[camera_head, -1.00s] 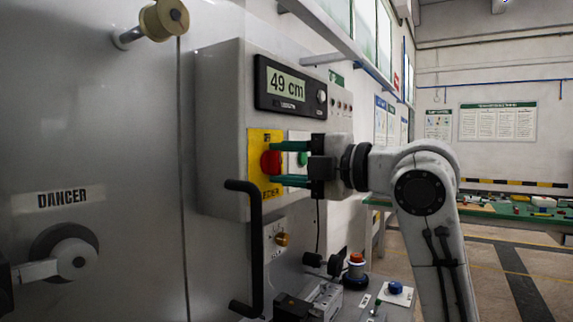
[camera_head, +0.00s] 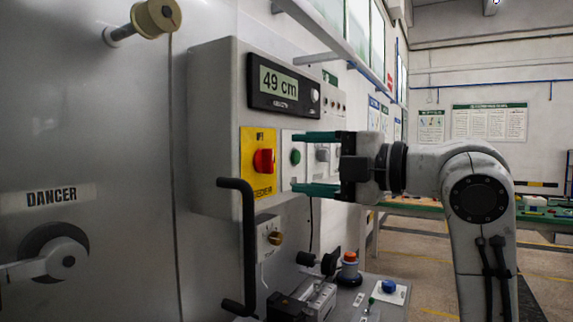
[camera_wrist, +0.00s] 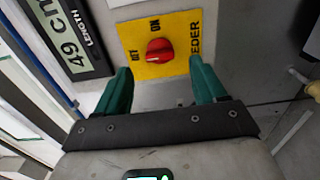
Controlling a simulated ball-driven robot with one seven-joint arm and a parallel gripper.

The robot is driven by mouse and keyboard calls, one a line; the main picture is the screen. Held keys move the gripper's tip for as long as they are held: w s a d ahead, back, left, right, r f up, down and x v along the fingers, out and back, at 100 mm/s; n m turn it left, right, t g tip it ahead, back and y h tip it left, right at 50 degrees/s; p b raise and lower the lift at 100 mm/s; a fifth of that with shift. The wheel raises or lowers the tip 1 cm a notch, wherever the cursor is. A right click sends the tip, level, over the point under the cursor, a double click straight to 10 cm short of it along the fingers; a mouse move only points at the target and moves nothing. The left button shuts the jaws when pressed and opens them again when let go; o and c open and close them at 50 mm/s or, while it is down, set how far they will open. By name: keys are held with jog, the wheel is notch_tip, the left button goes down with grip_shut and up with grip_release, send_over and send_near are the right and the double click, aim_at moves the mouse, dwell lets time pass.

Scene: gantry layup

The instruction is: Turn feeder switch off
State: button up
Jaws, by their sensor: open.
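The feeder switch is a red rotary knob (camera_head: 263,161) on a yellow plate (camera_head: 258,190) on the grey control box. It also shows in the wrist view as a red knob (camera_wrist: 160,49), with OFF to its left and ON above it. Its grip bar seems to lie roughly left to right there, towards OFF, but its exact pointing is unclear. My gripper (camera_head: 302,163) is open and empty, its green fingers stood off from the knob. In the wrist view the fingers of my gripper (camera_wrist: 160,75) lie on either side below the knob, not touching it.
A display (camera_head: 286,86) reading 49 cm sits above the switch. A green button (camera_head: 295,156) is beside the plate. A black handle (camera_head: 238,245) sticks out below left. A brass knob (camera_head: 275,238) and a red-topped button (camera_head: 349,262) are lower down.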

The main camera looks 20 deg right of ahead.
jog(key=v, duration=0.5)
jog(key=shift+s+d, duration=0.1)
jog(key=shift+s, duration=0.05)
dwell(0.4)
